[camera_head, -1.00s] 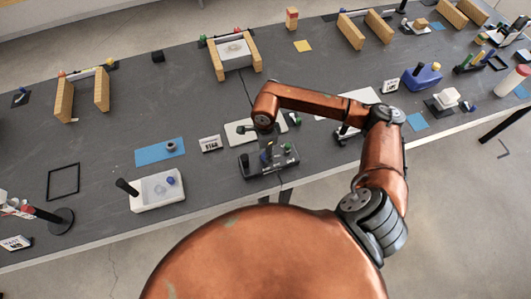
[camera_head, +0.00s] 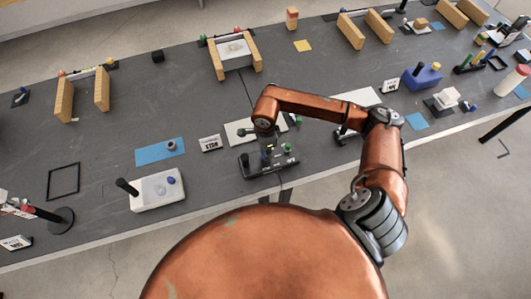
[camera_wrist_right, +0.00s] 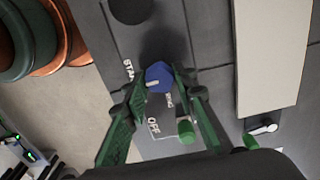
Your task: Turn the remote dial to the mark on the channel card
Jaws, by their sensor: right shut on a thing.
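A dark control box (camera_head: 250,169) with small knobs stands near the table's front edge. My right gripper (camera_head: 268,152) points down over it, partly hidden by my arm. In the right wrist view, its green fingers (camera_wrist_right: 160,82) are closed on a blue dial (camera_wrist_right: 158,75), with white lettering including "OFF" on the panel beside it. A small lettered card (camera_head: 210,143) stands left of the box; its print is too small to read surely, and I cannot tell if it is the channel card. My left gripper is not in view.
A green knob (camera_wrist_right: 186,131) is close to the fingers in the wrist view. A pale plate (camera_head: 238,131) lies behind the box. A white box with a dark handle (camera_head: 158,191) and a blue mat (camera_head: 158,152) are to the left. The table between them is clear.

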